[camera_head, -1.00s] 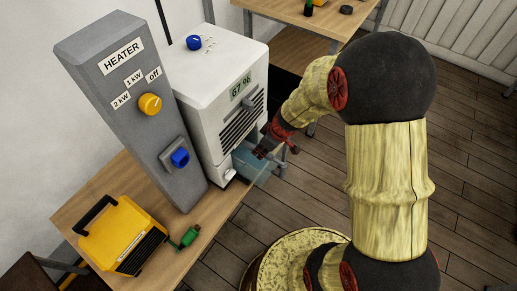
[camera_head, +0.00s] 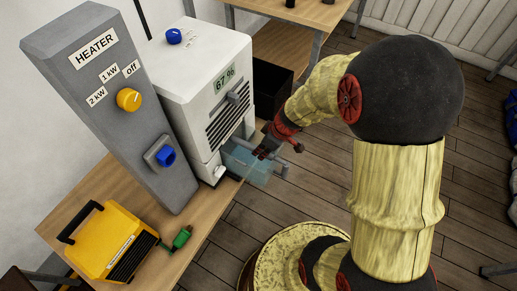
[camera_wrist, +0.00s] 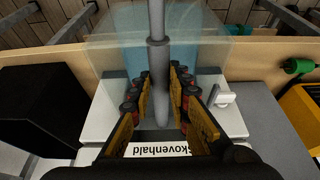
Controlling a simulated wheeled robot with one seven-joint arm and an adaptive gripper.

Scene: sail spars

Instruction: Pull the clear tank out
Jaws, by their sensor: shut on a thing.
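The clear, bluish tank (camera_head: 250,168) sticks out from the lower front of the white dehumidifier-like machine (camera_head: 190,75), over the table's edge. In the wrist view the tank (camera_wrist: 108,58) lies beyond my fingers, with a grey bar handle (camera_wrist: 157,55) running up the middle. My gripper (camera_head: 268,152) is at the tank's front. In the wrist view my gripper's fingers (camera_wrist: 160,88) are shut around the grey bar. The tank's back end is hidden by the machine and my fingers in the head view.
A grey heater panel (camera_head: 105,110) stands left of the machine. A yellow heater (camera_head: 105,242) and green plug (camera_head: 182,237) lie on the wooden table (camera_head: 75,190). A black bin (camera_head: 272,88) is behind the machine's right side. Floor (camera_head: 320,190) in front of the tank is open.

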